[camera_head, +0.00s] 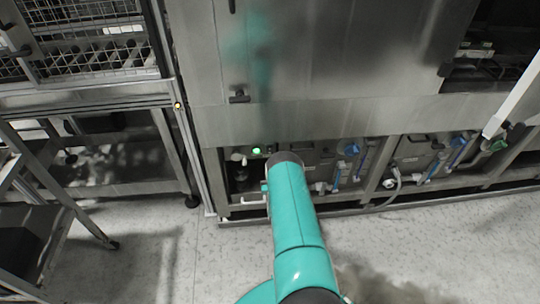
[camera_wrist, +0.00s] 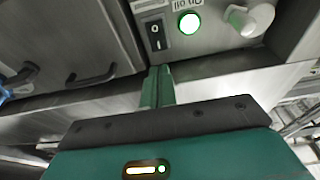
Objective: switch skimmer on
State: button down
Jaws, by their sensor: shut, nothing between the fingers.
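A black rocker switch (camera_wrist: 156,35) with white "0" and "I" marks sits on a grey metal panel at the top of the wrist view. A round green lamp (camera_wrist: 189,22) is lit beside it, and it also shows in the head view (camera_head: 256,151). Partly cut-off printed labels on the panel appear upside down. My gripper (camera_wrist: 157,74) is shut and empty, its teal fingers pointing at the panel with the tips just below the switch. I cannot tell whether they touch the panel. In the head view my arm hides the switch and the fingertips.
A white knob-like fitting (camera_wrist: 250,20) stands out right of the lamp. A black handle (camera_wrist: 91,76) is on the box to the left. In the head view, the steel washer housing (camera_head: 320,60) overhangs the low bay, and a metal frame (camera_head: 50,190) stands at left. Grey floor (camera_head: 150,265) is clear.

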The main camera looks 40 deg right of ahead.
aim_at(269, 148)
jog(key=x, duration=0.8)
jog(key=shift+w, duration=0.1)
jog(key=shift+w+d+r+g, duration=0.2)
jog(key=shift+w+r+g, duration=0.1)
jog(key=shift+g, duration=0.1)
jog(key=shift+s+f, duration=0.1)
jog(key=shift+f, duration=0.05)
jog(key=shift+a, duration=0.1)
